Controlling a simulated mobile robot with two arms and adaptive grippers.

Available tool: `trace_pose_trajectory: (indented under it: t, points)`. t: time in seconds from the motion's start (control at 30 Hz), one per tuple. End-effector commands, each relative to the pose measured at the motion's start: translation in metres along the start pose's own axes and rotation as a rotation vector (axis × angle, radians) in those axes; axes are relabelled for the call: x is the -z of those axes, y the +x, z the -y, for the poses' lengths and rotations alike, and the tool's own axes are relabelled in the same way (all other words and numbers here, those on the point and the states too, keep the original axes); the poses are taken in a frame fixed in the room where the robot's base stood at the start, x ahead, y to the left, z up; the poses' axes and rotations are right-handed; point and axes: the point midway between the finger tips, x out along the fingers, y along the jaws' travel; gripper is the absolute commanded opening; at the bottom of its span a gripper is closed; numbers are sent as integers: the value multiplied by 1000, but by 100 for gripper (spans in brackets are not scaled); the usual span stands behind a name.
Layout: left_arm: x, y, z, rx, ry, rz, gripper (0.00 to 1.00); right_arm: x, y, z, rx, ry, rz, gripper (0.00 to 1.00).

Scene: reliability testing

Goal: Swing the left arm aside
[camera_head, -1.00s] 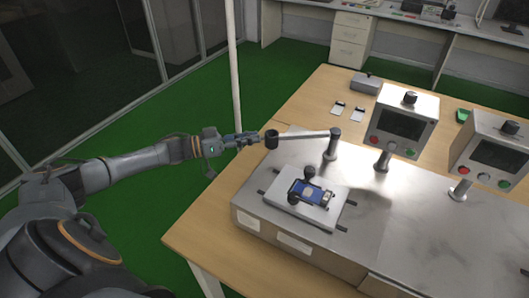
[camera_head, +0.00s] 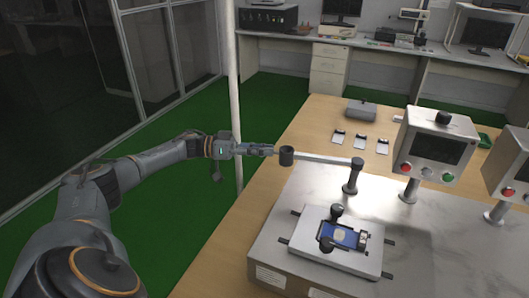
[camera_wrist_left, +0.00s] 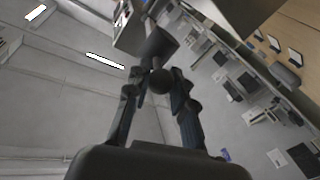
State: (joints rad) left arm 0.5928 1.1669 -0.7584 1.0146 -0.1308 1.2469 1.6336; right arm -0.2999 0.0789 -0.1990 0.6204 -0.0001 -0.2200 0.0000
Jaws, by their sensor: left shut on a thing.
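The left swing arm (camera_head: 322,159) is a grey metal bar on a dark post (camera_head: 351,178), sticking out to the left, clear of the phone fixture. A black cylinder (camera_head: 286,156) sits at its free end. My left gripper (camera_head: 268,151) is shut on the swing arm's end, by the cylinder. In the left wrist view, its fingers close around a dark round knob (camera_wrist_left: 160,81), with the cylinder (camera_wrist_left: 158,46) just beyond. Below the bar, a blue-screened phone (camera_head: 342,235) lies in a pale fixture (camera_head: 308,247). My right gripper is not in view.
Two control boxes (camera_head: 434,146) with buttons stand at the right, the second cut off by the frame. Several small cards (camera_head: 360,142) and a grey box (camera_head: 361,111) lie on the wooden table (camera_head: 224,235). A white pole (camera_head: 233,90) rises behind my gripper.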

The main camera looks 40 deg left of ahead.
Motion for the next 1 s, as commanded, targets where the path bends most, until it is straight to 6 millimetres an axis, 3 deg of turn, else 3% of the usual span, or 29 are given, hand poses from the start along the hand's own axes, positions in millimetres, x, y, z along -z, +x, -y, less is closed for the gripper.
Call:
trace_pose_trajectory:
  t: [0.23,0.27,0.37,0.4,0.77,1.0]
  points:
    - [3,-2,2,11,4,-3,0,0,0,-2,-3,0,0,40]
    - [3,-2,2,12,4,-3,24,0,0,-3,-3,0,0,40]
    - [3,-1,2,10,5,-3,45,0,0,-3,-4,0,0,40]
    - [3,-1,2,9,4,-3,47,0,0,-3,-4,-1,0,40]
    - [2,-6,2,7,3,-2,47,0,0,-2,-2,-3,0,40]
    - [1,-50,2,11,1,-2,47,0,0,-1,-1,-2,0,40]
